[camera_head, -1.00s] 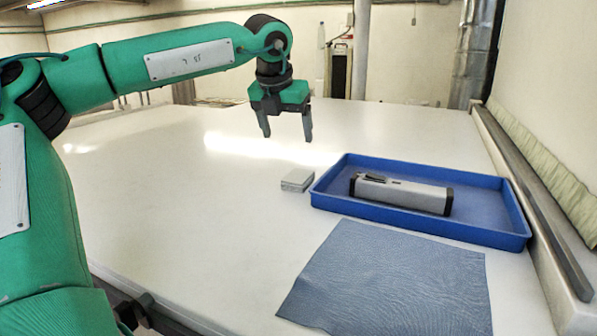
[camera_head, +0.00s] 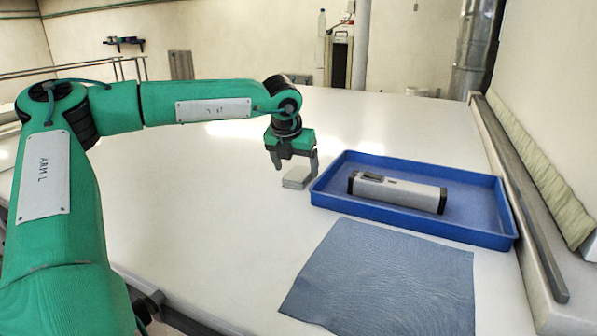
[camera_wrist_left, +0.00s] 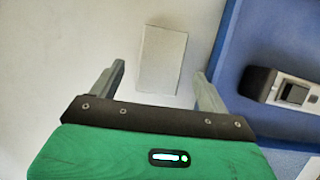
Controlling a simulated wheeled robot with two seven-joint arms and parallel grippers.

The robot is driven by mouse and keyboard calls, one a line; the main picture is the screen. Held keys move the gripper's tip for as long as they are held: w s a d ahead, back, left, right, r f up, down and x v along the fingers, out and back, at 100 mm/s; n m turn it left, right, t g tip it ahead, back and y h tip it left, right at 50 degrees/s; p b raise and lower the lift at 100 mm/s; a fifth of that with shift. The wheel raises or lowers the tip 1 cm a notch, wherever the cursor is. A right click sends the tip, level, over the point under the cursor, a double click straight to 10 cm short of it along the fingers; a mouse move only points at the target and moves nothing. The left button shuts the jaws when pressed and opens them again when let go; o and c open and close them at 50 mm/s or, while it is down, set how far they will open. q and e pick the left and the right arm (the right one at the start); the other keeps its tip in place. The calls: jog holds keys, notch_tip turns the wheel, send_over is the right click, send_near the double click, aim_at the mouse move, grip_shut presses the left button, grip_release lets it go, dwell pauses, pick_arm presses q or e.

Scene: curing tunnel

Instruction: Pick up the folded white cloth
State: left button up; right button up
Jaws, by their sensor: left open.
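The folded white cloth (camera_head: 297,179) is a small pale stack lying flat on the white table, just left of the blue tray. In the left wrist view the cloth (camera_wrist_left: 162,60) shows as a pale rectangle ahead of and between the fingers. My left gripper (camera_head: 296,167) is open and empty, above the cloth, and its fingers partly cover it in the head view. The left wrist view shows both fingers of the gripper (camera_wrist_left: 160,80) spread apart, one on each side of the cloth's near end. My right gripper is not in view.
A blue tray (camera_head: 472,231) holds a grey device with black ends (camera_head: 397,192), close to the cloth's right side. A blue-grey mat (camera_head: 385,280) lies in front of the tray. A raised rail (camera_head: 520,200) edges the table's right side. Table to the left is clear.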

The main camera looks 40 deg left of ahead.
pick_arm(q)
jog(key=shift+p+x, duration=0.35)
jog(key=shift+x, duration=0.85)
jog(key=shift+c, duration=0.5)
jog(key=c, duration=1)
jog(key=shift+o, duration=0.2)
jog(key=shift+r, duration=0.1)
